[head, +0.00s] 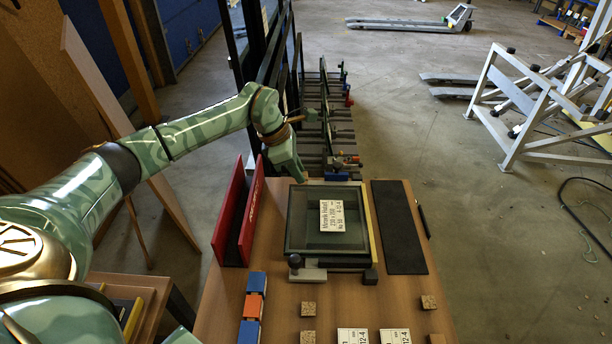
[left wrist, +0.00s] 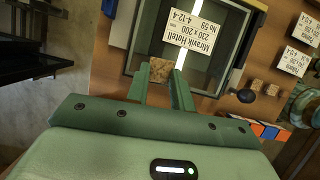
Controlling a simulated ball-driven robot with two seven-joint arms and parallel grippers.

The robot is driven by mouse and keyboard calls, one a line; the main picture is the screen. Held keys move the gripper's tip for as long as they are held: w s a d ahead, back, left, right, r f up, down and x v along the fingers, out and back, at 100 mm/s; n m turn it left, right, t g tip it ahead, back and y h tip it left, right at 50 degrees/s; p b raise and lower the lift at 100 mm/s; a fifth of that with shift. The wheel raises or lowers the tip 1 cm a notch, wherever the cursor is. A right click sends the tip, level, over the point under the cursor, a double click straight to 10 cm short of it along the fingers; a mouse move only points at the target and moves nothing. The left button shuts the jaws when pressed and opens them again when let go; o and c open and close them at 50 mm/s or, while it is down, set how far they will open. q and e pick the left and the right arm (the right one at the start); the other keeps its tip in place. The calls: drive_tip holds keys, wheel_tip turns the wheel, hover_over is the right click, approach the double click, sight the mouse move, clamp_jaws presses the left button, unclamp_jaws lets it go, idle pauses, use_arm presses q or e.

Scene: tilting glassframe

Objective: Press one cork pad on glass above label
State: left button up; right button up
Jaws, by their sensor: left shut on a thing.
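The glass pane (head: 302,237) lies in its frame on the wooden table, with a white printed label (head: 332,216) on it. My left gripper (head: 299,178) is at the far left corner of the glass in the head view. In the left wrist view my left gripper (left wrist: 160,78) is shut on a small brown cork pad (left wrist: 160,69). The pad is between the fingertips, near the top edge of the upside-down label (left wrist: 194,38). I cannot tell whether the pad touches the glass. My right gripper is not in view.
Loose cork pads (head: 308,309) lie at the table's near side, with more labels (head: 352,336). A red rack (head: 230,215) stands left of the glass. Blue and orange blocks (head: 254,306) lie nearer. A dark mat (head: 399,227) lies right. A clamp knob (head: 295,262) stands at the near left corner.

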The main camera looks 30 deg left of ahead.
use_arm(q)
drive_tip(key=shift+s+d+r+m, duration=0.15)
drive_tip(key=shift+s+d+m, duration=0.05)
drive_tip(key=shift+s+m, duration=0.15)
drive_tip(key=shift+w, duration=0.1)
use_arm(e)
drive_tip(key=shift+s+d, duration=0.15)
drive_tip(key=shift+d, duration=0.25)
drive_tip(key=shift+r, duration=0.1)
use_arm(q)
drive_tip(key=b, duration=0.3)
hover_over(303, 203)
drive_tip(key=a, duration=0.1)
drive_tip(key=f, duration=0.6)
drive_tip(key=shift+s+f, duration=0.1)
drive_tip(key=shift+s, duration=0.3)
drive_tip(key=shift+f+b, duration=0.3)
drive_tip(key=shift+f, duration=0.5)
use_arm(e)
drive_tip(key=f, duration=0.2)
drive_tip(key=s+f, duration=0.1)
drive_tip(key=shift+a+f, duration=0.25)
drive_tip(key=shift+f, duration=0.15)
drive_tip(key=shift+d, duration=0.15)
use_arm(q)
drive_tip(key=shift+f, duration=0.4)
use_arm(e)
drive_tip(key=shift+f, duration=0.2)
